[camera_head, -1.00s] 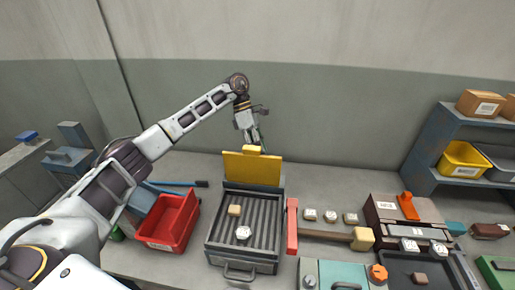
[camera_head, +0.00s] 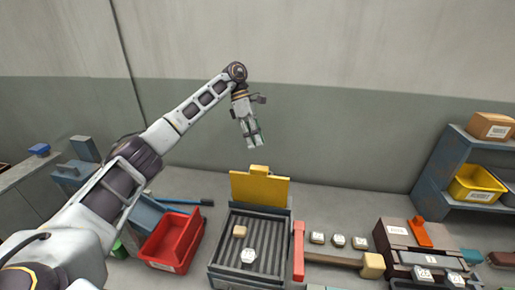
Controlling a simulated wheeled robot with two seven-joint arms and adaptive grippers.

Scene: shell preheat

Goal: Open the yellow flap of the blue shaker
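The blue shaker (camera_head: 215,258) is a grey-blue box with a ribbed floor, standing on the bench at the lower middle. Its yellow flap (camera_head: 259,189) stands upright along the back edge, with a small yellow tab on top. A tan block (camera_head: 240,231) and a white piece (camera_head: 248,256) lie inside on the ribs. My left gripper (camera_head: 254,143) hangs fingers down above and behind the flap, apart from it. Its fingers look spread and hold nothing. My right gripper is not in view.
A red bin (camera_head: 172,240) stands left of the shaker. A red bar and a wooden-handled mallet (camera_head: 372,265) lie to its right, near several small pale pieces. A shelf with a yellow bin (camera_head: 477,184) stands at far right.

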